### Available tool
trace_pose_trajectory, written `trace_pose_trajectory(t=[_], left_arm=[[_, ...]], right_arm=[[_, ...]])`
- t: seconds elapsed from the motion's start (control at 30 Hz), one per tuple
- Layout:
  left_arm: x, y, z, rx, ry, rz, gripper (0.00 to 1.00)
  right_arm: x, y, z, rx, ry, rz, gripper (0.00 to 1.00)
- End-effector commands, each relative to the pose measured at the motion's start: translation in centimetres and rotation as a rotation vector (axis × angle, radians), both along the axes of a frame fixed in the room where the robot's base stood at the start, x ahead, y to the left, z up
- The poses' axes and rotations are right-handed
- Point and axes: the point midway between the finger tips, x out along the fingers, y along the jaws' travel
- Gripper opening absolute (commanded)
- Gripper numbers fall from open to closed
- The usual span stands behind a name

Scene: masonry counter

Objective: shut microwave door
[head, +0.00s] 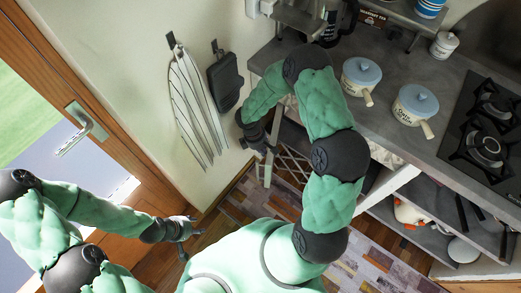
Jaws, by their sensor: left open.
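I cannot pick out the microwave or its door for certain. My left gripper (188,236) is open and empty, low over the patterned floor at the lower left. My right arm bends up over the counter edge and back down. My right gripper (264,153) hangs at the counter's left end, beside the wall, close to a pale upright frame. Its fingers are small and dark, so I cannot tell whether they are open or shut. My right arm hides part of the counter front and what lies behind it.
The grey counter (385,118) carries two lidded pots (360,78) (415,105) and a black gas hob (485,135). Open shelves (430,238) lie below. A towel (190,105) hangs on the wall. A wooden door with a metal handle (86,124) stands at left.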

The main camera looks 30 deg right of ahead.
Motion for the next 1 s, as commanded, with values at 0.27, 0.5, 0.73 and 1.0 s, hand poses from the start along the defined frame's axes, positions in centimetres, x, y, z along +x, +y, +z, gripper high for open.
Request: trace_pose_trajectory(t=[0.27, 0.5, 0.73, 1.0], left_arm=[[0.0, 0.0, -0.8, 0.0, 0.0, 0.0, 0.48], [0.0, 0.0, -1.6, 0.0, 0.0, 0.0, 0.48], [0.0, 0.0, -1.4, 0.0, 0.0, 0.0, 0.48], [0.0, 0.0, -0.5, 0.0, 0.0, 0.0, 0.48]], right_arm=[[-3.5, -4.1, -0.1, -0.001, 0.002, 0.14, 0.0], [-7.1, -10.0, -0.1, -0.002, 0.002, 0.337, 0.0], [-9.1, -15.8, 0.1, -0.002, 0.002, 0.518, 0.0], [-9.9, -20.5, 0.1, -0.001, 0.002, 0.61, 0.0]])
